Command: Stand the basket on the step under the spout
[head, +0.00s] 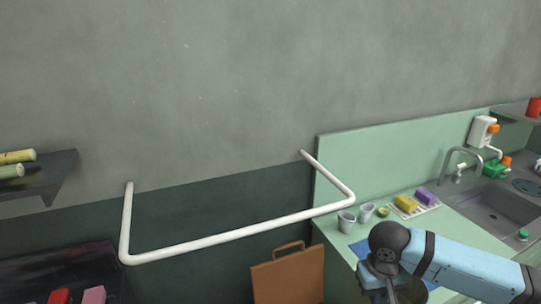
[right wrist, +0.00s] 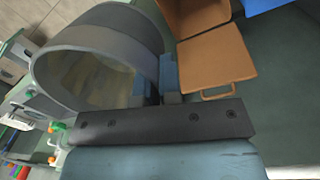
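In the right wrist view, a grey, round, open-topped container with a pale inside, which looks like the basket (right wrist: 97,40), lies tilted across the upper left. My right gripper (right wrist: 155,85) has its blue fingers on either side of the basket's rim and seems shut on it. In the head view, my right gripper (head: 385,292) is at the bottom edge, in front of the green counter; its fingers and the basket are cut off there. My left gripper is in neither view. I cannot make out the spout or the step.
A white rail (head: 235,233) juts from the wall. A brown panel with a handle (head: 288,276) stands below it. The green counter (head: 462,232) holds grey cups (head: 346,221), sponges (head: 406,203) and a sink (head: 495,210). A dark shelf (head: 50,175) is at left.

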